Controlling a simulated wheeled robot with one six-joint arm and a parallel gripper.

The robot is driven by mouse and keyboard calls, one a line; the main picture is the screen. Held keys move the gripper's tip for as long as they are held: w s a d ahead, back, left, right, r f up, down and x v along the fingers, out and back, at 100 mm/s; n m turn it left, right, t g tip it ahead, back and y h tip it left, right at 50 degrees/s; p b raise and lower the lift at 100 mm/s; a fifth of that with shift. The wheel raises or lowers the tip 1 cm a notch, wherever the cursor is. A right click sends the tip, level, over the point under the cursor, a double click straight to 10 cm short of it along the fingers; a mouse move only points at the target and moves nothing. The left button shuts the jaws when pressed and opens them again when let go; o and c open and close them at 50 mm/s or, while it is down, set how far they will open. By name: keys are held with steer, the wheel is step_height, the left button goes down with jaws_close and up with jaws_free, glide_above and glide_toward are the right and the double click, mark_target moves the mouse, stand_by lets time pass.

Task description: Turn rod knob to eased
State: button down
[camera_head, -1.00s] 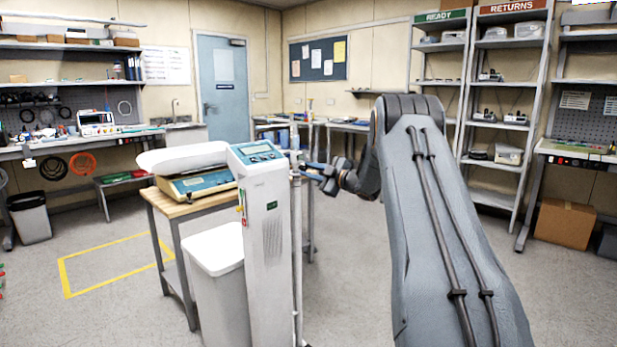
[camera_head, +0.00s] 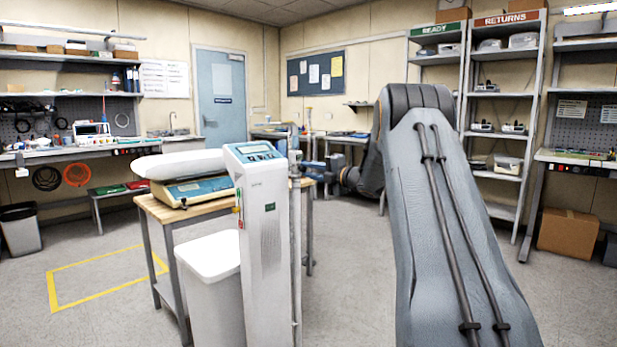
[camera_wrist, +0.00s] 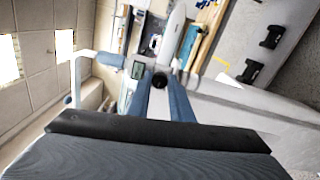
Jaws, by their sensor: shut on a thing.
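The upright metal rod (camera_head: 297,245) stands just right of the tall white column unit with a blue-topped panel (camera_head: 262,205). A clamp sits high on the rod. My gripper (camera_head: 306,171) is at the rod's right side at clamp height, mostly edge-on in the head view. In the wrist view, a dark round knob (camera_wrist: 159,80) lies between the two blue fingers of my gripper (camera_wrist: 159,98), which are shut on it.
A wooden-topped table (camera_head: 165,212) with a scale (camera_head: 190,190) stands behind the column unit. A white bin (camera_head: 213,257) stands at the column's left. Shelving (camera_head: 497,100) is at the back right. Open floor lies at left, around a yellow outline (camera_head: 105,290).

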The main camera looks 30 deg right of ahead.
steer(key=shift+f+n+b, duration=0.1)
steer(key=shift+n+b, duration=0.2)
steer(key=shift+n, duration=0.2)
steer(key=c, duration=1.6)
jaws_free()
steer(key=shift+o, duration=0.2)
steer(key=shift+s, duration=0.1)
steer(key=v, duration=0.7)
steer(key=shift+s+d, duration=0.15)
steer(key=shift+s, duration=0.2)
